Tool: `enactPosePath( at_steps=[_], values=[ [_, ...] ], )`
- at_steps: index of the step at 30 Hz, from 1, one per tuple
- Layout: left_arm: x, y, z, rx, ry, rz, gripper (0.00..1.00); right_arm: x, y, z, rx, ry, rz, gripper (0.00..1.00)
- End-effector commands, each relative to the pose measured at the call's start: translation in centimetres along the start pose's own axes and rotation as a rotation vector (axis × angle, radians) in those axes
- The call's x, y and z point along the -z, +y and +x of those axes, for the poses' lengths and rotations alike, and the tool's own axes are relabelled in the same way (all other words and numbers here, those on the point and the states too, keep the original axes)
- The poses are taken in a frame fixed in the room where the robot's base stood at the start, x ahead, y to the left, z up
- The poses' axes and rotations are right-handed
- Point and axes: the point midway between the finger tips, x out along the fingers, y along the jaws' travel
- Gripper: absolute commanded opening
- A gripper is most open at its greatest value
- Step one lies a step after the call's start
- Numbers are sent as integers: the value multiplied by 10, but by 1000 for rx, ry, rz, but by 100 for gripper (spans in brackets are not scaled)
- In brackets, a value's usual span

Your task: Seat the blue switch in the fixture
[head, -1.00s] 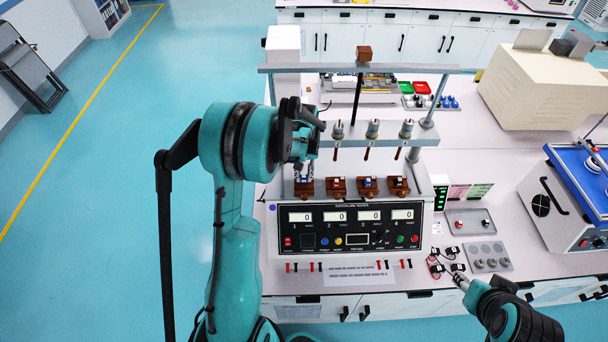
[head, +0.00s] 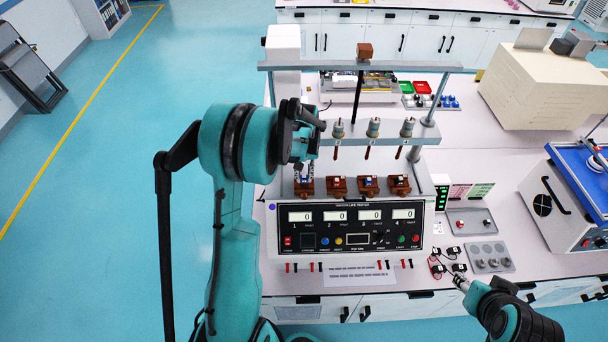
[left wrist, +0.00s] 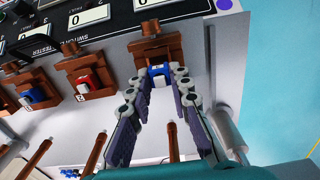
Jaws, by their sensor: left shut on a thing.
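The blue switch (left wrist: 159,71) shows in the left wrist view between my left fingertips, at the front of the brown fixture (left wrist: 154,48) at station 1. My left gripper (left wrist: 161,80) is shut on it. Whether the switch sits fully down in the fixture cannot be told. In the head view my left gripper (head: 304,177) reaches down over the leftmost fixture (head: 304,189), and its own wrist hides part of the fingers. My right gripper (head: 461,282) is at the lower right, apart from the fixtures; its fingers are too small to read.
Fixtures to the right hold a red switch (head: 337,182) and another blue switch (head: 368,181). The tester panel (head: 350,228) stands in front. A tray with grey discs (head: 489,257) lies at the right.

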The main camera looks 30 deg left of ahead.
Motion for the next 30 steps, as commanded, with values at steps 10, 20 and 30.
enactPosePath(
  at_steps=[10,20,30],
  values=[
    [0,0,4,0,0,0,0,-3,0,4,0,0,0,40],
    [0,0,10,0,0,0,0,-7,0,10,0,0,0,40],
    [0,0,9,0,0,0,0,-7,0,10,0,0,0,40]
  ],
)
